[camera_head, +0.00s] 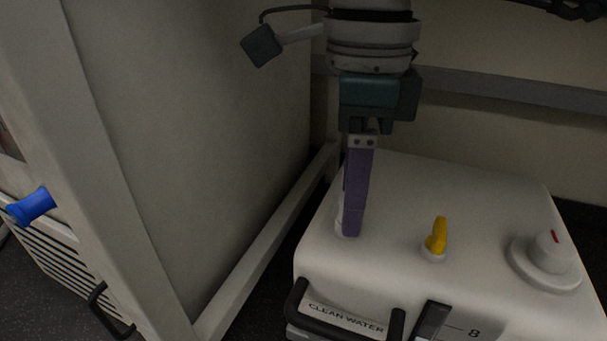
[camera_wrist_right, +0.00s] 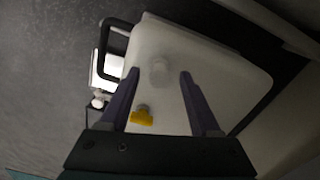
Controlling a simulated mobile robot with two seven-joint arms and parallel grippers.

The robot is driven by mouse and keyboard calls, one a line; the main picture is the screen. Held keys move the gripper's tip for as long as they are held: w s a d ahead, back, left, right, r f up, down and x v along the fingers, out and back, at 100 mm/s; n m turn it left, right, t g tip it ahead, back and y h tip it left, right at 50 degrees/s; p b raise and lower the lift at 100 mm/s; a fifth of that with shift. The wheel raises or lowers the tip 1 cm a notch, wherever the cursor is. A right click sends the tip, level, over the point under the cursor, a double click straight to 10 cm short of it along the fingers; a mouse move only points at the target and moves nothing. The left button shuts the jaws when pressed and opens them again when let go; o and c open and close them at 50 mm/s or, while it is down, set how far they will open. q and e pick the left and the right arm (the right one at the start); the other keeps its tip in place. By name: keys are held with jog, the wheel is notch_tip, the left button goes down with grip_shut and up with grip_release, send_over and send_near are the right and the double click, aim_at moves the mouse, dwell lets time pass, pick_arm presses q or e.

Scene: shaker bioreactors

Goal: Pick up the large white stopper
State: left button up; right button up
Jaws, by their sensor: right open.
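The large white stopper (camera_head: 340,227) stands on the left part of the white tank's top and is mostly hidden behind my right gripper in the head view. In the right wrist view, the pale round stopper (camera_wrist_right: 158,72) shows between the fingertips, with a gap to each finger. My right gripper (camera_head: 352,232) has purple fingers, points down and is open; it also shows in the right wrist view (camera_wrist_right: 159,73). I cannot tell how far down around the stopper the fingertips are. My left gripper is not in view.
The white tank (camera_head: 400,185) is labelled CLEAN WATER and has a black front handle (camera_head: 298,300). A yellow valve (camera_head: 437,236) stands right of the gripper. A wide white cap with a red mark (camera_head: 549,255) is farther right. A tall grey cabinet wall (camera_head: 190,130) stands at left.

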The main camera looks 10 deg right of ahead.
jog(key=shift+s+f, duration=0.15)
jog(key=shift+f, duration=0.2)
jog(key=shift+w+r, duration=0.1)
jog(key=shift+w, duration=0.15)
jog(key=shift+c, duration=1.3)
jog(key=shift+s, duration=0.1)
grip_shut()
